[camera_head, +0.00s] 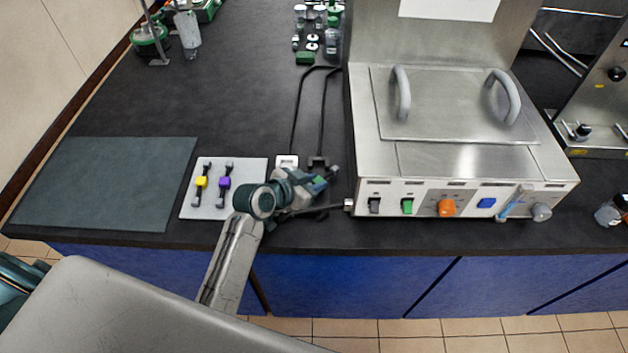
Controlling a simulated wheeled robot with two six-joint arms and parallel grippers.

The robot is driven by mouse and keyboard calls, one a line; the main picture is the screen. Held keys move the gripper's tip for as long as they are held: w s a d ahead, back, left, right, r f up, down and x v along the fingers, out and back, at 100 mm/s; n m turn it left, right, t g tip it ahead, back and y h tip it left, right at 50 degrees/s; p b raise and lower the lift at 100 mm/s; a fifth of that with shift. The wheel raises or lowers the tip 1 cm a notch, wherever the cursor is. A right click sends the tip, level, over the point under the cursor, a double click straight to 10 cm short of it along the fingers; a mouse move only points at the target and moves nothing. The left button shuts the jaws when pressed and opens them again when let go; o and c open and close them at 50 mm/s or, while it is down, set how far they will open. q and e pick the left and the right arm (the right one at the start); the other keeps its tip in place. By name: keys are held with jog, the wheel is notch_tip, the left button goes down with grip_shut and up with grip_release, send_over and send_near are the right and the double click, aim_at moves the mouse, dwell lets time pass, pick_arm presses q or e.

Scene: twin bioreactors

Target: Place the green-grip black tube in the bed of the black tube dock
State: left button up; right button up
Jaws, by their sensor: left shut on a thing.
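My left gripper (322,180) is over the counter, just left of the steel bath unit, and is shut on the green-grip black tube (320,184). Only a small green patch and a dark end of the tube show; the gripper hides most of it. A small black block, which looks like the black tube dock (318,162), sits right behind the gripper, beside a white block (287,161). The dock's bed is too small and too covered to make out. I cannot tell whether the tube touches it. My right gripper is not in view.
A white plate (259,166) holds black tubes with yellow and purple grips, left of the gripper. The steel bath unit (460,165) stands close on the right. A dark hose (320,210) runs to its corner. A grey mat (105,185) lies clear at left.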

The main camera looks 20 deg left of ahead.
jog(key=shift+a, duration=0.1)
pick_arm(q)
jog(key=shift+f, duration=0.1)
jog(key=o, duration=1)
pick_arm(e)
jog(key=shift+a+f, duration=0.1)
jog(key=shift+a, duration=0.1)
pick_arm(q)
jog(key=shift+r, duration=0.2)
jog(key=shift+s+a, duration=0.25)
jog(key=shift+s, duration=0.05)
jog(key=b+v, duration=0.2)
jog(key=v, duration=0.7)
jog(key=shift+s+a+r, duration=0.1)
jog(key=shift+s+r, duration=0.05)
jog(key=shift+s, duration=0.15)
jog(key=shift+v, duration=0.8)
pick_arm(e)
jog(key=shift+d+f, duration=0.2)
jog(key=shift+f, duration=0.75)
